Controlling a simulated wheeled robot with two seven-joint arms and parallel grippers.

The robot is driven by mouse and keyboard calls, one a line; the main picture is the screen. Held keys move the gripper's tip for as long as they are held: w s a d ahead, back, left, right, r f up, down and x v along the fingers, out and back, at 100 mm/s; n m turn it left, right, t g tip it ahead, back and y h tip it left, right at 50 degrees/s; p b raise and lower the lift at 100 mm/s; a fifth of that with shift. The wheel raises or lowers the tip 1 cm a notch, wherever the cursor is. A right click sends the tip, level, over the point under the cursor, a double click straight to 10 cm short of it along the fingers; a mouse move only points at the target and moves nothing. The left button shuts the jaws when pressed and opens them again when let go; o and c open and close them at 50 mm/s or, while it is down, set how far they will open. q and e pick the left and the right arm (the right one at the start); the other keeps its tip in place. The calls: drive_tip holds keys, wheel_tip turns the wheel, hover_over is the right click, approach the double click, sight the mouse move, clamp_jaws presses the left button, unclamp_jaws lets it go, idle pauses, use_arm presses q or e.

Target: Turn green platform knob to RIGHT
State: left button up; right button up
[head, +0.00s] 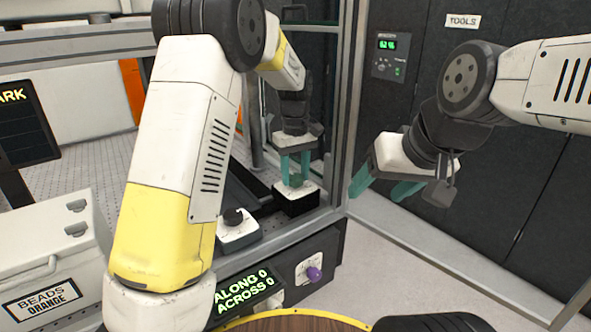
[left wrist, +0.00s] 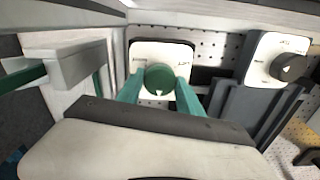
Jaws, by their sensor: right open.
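The green platform knob (head: 297,181) stands on a white-topped black block (head: 296,200) inside the instrument frame. In the left wrist view the knob (left wrist: 160,79) is round, with a white pointer mark toward the near edge of its white plate (left wrist: 151,54). The plate's small labels are too small to read surely. My left gripper (head: 296,170) reaches down from above, its two green fingers on either side of the knob, seemingly touching it. My right gripper (head: 385,188) is open and empty, outside the frame to the right, away from the knob.
A black knob on a white block (head: 238,237) stands nearer and left. A purple knob (head: 314,273) is on the front panel beside the display (head: 246,290) reading ALONG 0, ACROSS 0. A metal post (head: 347,110) rises between my two grippers. A beads case (head: 50,262) stands at left.

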use_arm(q)
drive_tip(key=c, duration=0.6)
drive_tip(key=shift+o, duration=0.2)
drive_tip(key=m, duration=0.5)
drive_tip(key=shift+m, duration=0.3)
drive_tip(key=m, duration=1.2)
drive_tip(key=shift+m, duration=0.3)
drive_tip(key=m, duration=0.5)
drive_tip(key=shift+w+r+m, duration=0.1)
drive_tip(key=shift+m, duration=0.2)
